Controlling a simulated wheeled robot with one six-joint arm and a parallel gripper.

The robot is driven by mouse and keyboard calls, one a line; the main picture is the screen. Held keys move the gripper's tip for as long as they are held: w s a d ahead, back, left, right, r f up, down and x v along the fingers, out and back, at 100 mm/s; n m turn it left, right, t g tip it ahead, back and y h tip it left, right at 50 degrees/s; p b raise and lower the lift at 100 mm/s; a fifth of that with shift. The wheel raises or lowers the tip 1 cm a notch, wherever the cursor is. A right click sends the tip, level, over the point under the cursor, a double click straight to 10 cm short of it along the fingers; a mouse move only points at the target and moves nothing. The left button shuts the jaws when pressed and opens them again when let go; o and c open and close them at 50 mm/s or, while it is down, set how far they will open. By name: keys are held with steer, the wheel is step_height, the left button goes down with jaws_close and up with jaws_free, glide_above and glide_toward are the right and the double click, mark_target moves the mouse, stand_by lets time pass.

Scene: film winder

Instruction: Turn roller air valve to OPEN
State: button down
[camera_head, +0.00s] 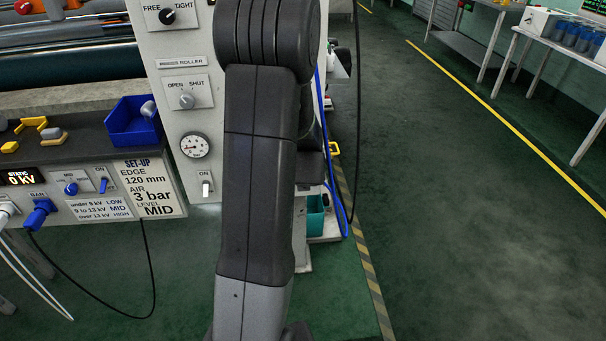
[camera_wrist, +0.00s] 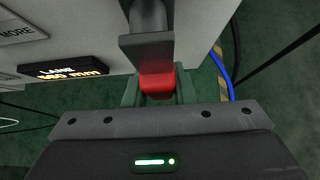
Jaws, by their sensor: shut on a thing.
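A valve knob (camera_head: 187,101) with OPEN and SHUT marked above it sits on the light grey panel under a roller label in the head view. It is small there, and I cannot tell which mark it points to. My gripper (camera_wrist: 158,92) shows in the wrist view. It is shut on a red piece (camera_wrist: 158,82) below a dark grey bar (camera_wrist: 146,46) on a round stem. I cannot tell whether this red piece belongs to the roller air valve. In the head view my arm hides the gripper.
A round gauge (camera_head: 194,145) and an ON switch (camera_head: 206,185) sit below the knob. A blue bin (camera_head: 133,124) stands on the left ledge. A blue hose (camera_wrist: 219,70) hangs right of the panel. The floor (camera_head: 450,200) to the right is clear.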

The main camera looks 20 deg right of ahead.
stand_by(0.4)
steer(key=c, duration=1.2)
jaws_free()
steer(key=shift+s+r, duration=0.1)
steer(key=p+v, duration=0.5)
steer(key=v, duration=0.8)
steer(key=shift+s+r, duration=0.15)
steer(key=shift+s, duration=0.05)
steer(key=shift+a, duration=0.1)
